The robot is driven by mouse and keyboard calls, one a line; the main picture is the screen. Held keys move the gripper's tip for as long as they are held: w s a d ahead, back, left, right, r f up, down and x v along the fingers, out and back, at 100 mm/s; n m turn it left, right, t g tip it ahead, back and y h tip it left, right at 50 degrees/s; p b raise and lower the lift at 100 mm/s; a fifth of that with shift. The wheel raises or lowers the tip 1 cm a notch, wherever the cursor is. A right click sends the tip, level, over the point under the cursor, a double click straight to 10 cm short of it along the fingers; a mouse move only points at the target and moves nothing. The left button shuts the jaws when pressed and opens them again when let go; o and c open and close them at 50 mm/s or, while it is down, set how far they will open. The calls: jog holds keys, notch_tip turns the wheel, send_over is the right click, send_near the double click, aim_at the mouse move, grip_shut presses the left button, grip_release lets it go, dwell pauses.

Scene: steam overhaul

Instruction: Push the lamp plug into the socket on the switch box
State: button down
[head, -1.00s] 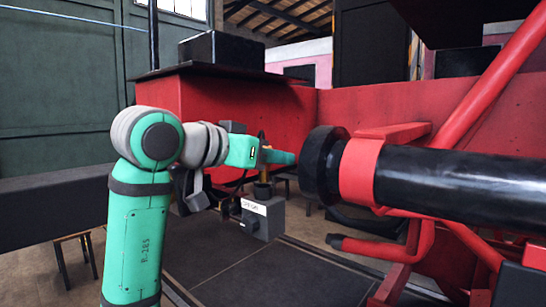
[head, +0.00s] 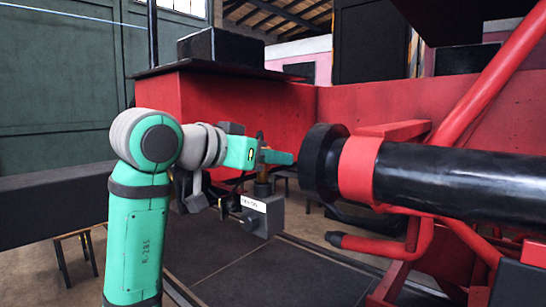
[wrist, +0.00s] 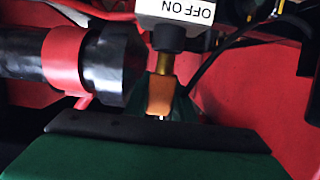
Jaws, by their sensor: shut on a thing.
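The grey switch box (head: 266,219) hangs in front of the red beam, with a white OFF/ON label. The label (wrist: 188,10) also shows at the top of the wrist view. A round black socket (wrist: 169,38) sits on the box. The lamp plug (wrist: 160,96) has an orange body and a brass end (wrist: 166,66). The brass end meets the socket and is roughly in line with it; how deep it goes cannot be told. My gripper (head: 270,157) is shut on the plug's orange body, just above the box. Its near finger hides part of the plug in the wrist view.
A black buffer (head: 322,163) with a red collar stands close to the right of my gripper. The red beam (head: 225,110) is behind. A dark cable (wrist: 212,62) runs beside the socket. The dark floor below is clear.

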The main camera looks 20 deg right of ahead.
jog(key=shift+f, duration=0.95)
dwell(1.4)
jog(key=c, duration=1.4)
grip_release()
jog(key=shift+s, duration=0.1)
